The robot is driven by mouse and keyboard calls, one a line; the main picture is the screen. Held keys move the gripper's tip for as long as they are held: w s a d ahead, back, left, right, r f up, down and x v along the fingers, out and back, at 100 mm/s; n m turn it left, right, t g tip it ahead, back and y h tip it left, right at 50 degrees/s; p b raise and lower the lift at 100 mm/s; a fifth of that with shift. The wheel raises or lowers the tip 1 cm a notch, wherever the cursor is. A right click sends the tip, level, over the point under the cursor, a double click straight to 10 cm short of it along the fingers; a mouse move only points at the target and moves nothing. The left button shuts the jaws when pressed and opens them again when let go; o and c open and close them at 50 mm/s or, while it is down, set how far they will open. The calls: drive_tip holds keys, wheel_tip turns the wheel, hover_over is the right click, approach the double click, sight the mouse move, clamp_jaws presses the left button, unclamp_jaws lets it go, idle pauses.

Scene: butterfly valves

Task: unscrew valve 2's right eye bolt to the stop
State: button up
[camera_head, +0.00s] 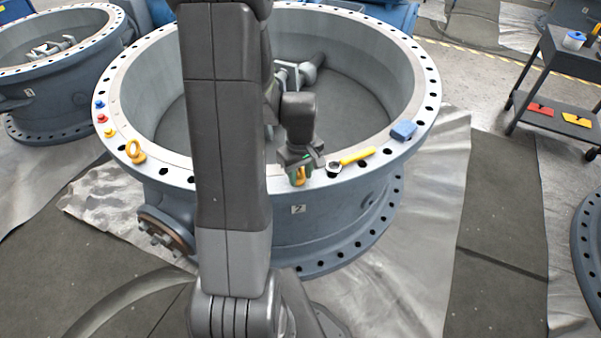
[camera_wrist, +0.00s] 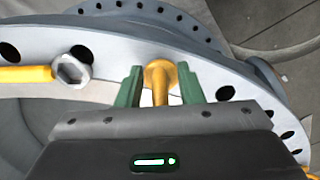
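Valve 2 is the large grey-blue ring body in the middle of the head view, with a "2" label (camera_head: 298,209) on its outer wall. Its right eye bolt (camera_head: 300,177) is orange-yellow and sits on the near flange, partly hidden by my gripper. My gripper (camera_head: 300,172) points down over it. In the wrist view, the eye bolt (camera_wrist: 160,80) stands between the two green fingers of my gripper (camera_wrist: 160,85). The fingers are open, with a narrow gap on each side of the bolt's slim upper part. The left eye bolt (camera_head: 135,151) stands on the flange's left side.
A yellow-handled wrench (camera_head: 355,157) lies on the flange just right of my gripper, and a blue block (camera_head: 403,130) lies further right. Small blue, red and yellow pieces (camera_head: 103,118) sit on the left flange. A dark cart (camera_head: 560,85) stands at right.

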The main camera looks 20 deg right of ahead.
wheel_tip(320, 180, up, 14)
drive_tip(key=p, duration=0.2)
drive_tip(key=shift+f, duration=0.2)
idle(0.3)
wheel_tip(320, 180, down, 14)
drive_tip(key=shift+r+b, duration=0.15)
drive_tip(key=shift+b, duration=0.85)
drive_tip(key=shift+r, duration=0.15)
drive_tip(key=shift+f, duration=0.4)
drive_tip(key=shift+r+m, duration=0.25)
drive_tip(key=shift+m, duration=0.15)
drive_tip(key=shift+a+m, duration=0.1)
drive_tip(key=shift+m, duration=0.2)
drive_tip(key=shift+a+m, duration=0.15)
drive_tip(key=shift+m, duration=1)
drive_tip(key=shift+a+m, duration=0.15)
drive_tip(key=shift+m, duration=1)
